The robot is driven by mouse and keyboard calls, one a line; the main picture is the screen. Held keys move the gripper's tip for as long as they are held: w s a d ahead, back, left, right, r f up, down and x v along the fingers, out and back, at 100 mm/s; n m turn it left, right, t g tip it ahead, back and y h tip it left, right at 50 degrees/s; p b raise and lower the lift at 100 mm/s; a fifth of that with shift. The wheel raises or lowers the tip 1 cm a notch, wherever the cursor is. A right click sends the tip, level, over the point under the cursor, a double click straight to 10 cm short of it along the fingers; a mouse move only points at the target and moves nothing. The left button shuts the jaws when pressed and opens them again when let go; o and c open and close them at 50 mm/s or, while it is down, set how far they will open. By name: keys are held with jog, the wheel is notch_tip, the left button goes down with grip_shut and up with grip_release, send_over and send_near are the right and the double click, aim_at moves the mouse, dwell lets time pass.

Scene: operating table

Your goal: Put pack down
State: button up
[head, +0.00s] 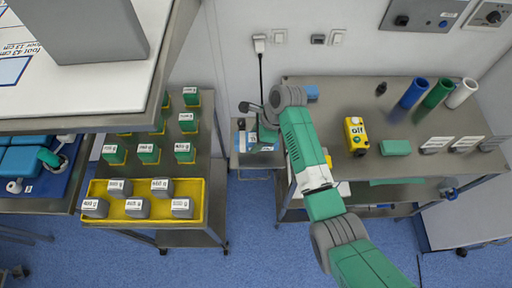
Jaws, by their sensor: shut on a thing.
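My arm reaches in from the lower right and bends at its top. My gripper (264,138) hangs over a small metal side stand (238,160) between the two tables. It is shut on a pack, but my wrist hides most of the pack and the fingers. I cannot tell whether the pack touches the stand. Several green packs (149,153) with white labels stand in rows on the left metal table. Several grey packs (135,207) with white labels sit in a yellow tray (160,219) at that table's front.
The right metal table (340,100) holds a yellow box (355,136), a green block (395,147), blue, green and white cylinders (437,93) and several labelled grey items. A white-topped table with a grey box (92,30) stands at upper left. Blue floor shows between the tables.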

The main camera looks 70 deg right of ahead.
jog(key=shift+f+b, duration=0.65)
jog(key=shift+f, duration=2.1)
jog(key=shift+f, duration=0.15)
jog(key=o, duration=1.1)
jog(key=p+v, duration=0.3)
jog(key=v, duration=0.9)
